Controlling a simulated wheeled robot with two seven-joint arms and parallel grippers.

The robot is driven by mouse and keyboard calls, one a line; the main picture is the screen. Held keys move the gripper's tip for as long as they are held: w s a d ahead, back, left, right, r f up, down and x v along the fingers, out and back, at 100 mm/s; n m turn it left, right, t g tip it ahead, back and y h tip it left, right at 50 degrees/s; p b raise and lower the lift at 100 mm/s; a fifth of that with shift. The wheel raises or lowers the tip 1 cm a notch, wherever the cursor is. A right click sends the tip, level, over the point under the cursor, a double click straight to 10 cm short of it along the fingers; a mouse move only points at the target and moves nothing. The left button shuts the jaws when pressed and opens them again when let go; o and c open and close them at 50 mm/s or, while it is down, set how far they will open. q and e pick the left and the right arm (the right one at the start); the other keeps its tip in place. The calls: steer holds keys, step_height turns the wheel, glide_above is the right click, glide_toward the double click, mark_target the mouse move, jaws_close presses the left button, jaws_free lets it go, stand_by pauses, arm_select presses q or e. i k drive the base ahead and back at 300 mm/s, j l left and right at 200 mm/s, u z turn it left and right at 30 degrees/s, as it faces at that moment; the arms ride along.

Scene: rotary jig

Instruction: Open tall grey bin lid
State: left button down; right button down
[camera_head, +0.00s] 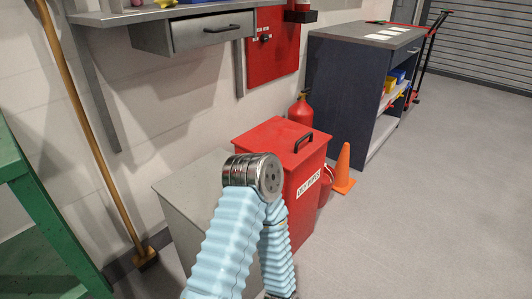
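The tall grey bin (187,218) stands against the wall, left of a red bin. Its flat grey lid (188,178) looks shut. One of my arms, in a light blue ribbed sleeve with a metal elbow joint, rises in front of the grey bin and hides its right part and front. The forearm bends back down between the grey bin and the red bin and runs to the bottom edge. Neither of my grippers shows in this view.
The red bin (268,137) has a black lid handle. An orange cone (343,170) and a fire extinguisher (301,110) stand near it. A broom (92,125) leans at left beside a green frame (35,205). A drawer (205,31) overhangs behind. The floor at right is clear.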

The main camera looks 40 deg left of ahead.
mark_target(195, 191)
steer(key=u, duration=1.7)
steer(key=i+l+u, duration=0.3)
steer(key=l+u, duration=0.25)
steer(key=l, duration=0.1)
